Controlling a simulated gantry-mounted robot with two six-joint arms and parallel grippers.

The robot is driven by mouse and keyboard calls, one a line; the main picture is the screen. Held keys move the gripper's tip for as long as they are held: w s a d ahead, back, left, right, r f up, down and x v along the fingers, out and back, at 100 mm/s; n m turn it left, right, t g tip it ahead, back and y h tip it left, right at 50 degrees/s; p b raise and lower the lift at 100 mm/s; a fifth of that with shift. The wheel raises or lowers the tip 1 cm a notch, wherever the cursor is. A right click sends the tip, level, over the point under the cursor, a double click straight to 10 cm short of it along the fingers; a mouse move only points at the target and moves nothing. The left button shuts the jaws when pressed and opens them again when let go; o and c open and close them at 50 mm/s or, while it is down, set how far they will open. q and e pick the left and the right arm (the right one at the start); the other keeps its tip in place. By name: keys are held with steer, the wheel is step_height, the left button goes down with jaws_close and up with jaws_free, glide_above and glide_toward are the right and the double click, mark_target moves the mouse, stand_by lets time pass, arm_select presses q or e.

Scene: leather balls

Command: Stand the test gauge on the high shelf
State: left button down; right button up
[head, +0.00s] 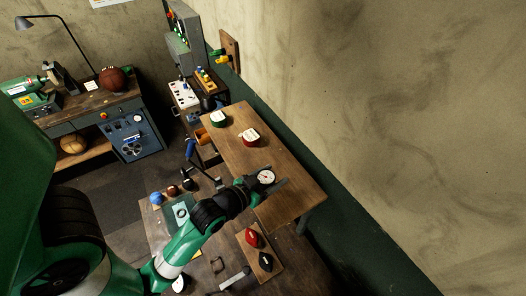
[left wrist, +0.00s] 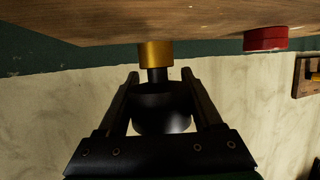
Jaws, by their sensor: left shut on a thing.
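The test gauge (head: 266,177) shows its round white dial in the head view, at the near left part of the high wooden shelf (head: 290,205). In the left wrist view the gauge (left wrist: 163,108) is a dark round body with a brass foot below a short stem; this view looks upside down. My left gripper (head: 262,184) is shut on the gauge's dark body, one finger on each side. The brass foot is at the shelf board (left wrist: 100,22); I cannot tell whether it touches. My right gripper is not in view.
A red-sided tin (head: 250,138) and a green-sided tin (head: 218,119) stand farther back on the shelf. The board around the gauge is clear. A wall borders the shelf's right side.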

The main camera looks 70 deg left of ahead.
arm_select(q)
steer(key=shift+s+f, duration=0.1)
steer(key=shift+f, duration=1.25)
steer(key=shift+c, duration=0.2)
jaws_free()
